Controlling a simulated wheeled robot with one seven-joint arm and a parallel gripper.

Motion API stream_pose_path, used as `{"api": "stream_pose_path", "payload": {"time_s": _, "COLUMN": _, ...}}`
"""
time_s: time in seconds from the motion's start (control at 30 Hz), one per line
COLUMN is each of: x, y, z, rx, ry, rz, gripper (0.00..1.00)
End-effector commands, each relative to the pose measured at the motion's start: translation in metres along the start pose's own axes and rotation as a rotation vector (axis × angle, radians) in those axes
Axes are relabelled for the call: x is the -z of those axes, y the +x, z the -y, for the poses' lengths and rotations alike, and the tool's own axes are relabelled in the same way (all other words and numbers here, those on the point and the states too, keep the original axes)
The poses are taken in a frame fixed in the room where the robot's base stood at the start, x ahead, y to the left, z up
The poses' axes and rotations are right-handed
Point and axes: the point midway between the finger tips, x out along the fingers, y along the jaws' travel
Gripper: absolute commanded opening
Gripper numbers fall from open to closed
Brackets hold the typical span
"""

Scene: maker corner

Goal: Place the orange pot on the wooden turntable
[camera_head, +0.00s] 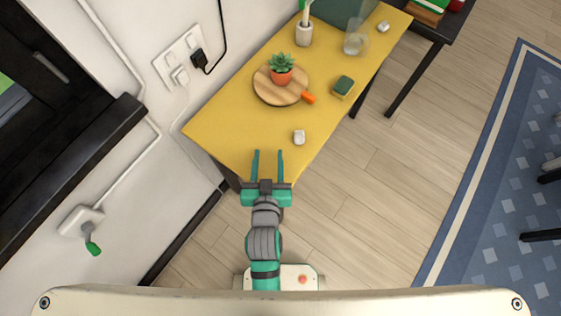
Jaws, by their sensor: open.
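The orange pot (281,78) holds a green succulent. It stands upright on the round wooden turntable (267,94), a little toward its back from the middle. The turntable lies on the yellow table and has an orange handle-like piece (308,98) at its right edge. My gripper (267,153) is open and empty, with its two teal fingers at the table's near end. It is well apart from the pot and the turntable.
On the yellow table (225,125) are a small white object (299,137), a green and yellow sponge (343,87), a white vase (304,35) and a clear glass (353,42). A wall with sockets (179,56) borders its left side. The table's near left part is clear.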

Motion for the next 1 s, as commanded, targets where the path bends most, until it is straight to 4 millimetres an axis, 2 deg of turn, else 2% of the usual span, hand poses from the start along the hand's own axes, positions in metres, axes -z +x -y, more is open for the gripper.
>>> {"api": "stream_pose_path", "payload": {"time_s": 0.03, "x": -0.011, "y": -0.014, "z": -0.002, "rx": 0.005, "ry": -0.001, "rz": 0.003, "gripper": 0.43}}
{"api": "stream_pose_path", "payload": {"time_s": 0.1, "x": -0.018, "y": -0.031, "z": -0.004, "rx": 0.011, "ry": 0.0, "rz": -0.006, "gripper": 0.43}}
{"api": "stream_pose_path", "payload": {"time_s": 0.3, "x": -0.034, "y": -0.079, "z": -0.011, "rx": 0.022, "ry": -0.001, "rz": -0.032, "gripper": 0.43}}
{"api": "stream_pose_path", "payload": {"time_s": 0.6, "x": -0.042, "y": -0.16, "z": -0.028, "rx": 0.014, "ry": -0.006, "rz": -0.076, "gripper": 0.43}}
{"api": "stream_pose_path", "payload": {"time_s": 0.8, "x": -0.038, "y": -0.19, "z": -0.036, "rx": 0.004, "ry": -0.012, "rz": -0.096, "gripper": 0.43}}
{"api": "stream_pose_path", "payload": {"time_s": 1.0, "x": -0.036, "y": -0.194, "z": -0.037, "rx": 0.002, "ry": -0.014, "rz": -0.103, "gripper": 0.43}}
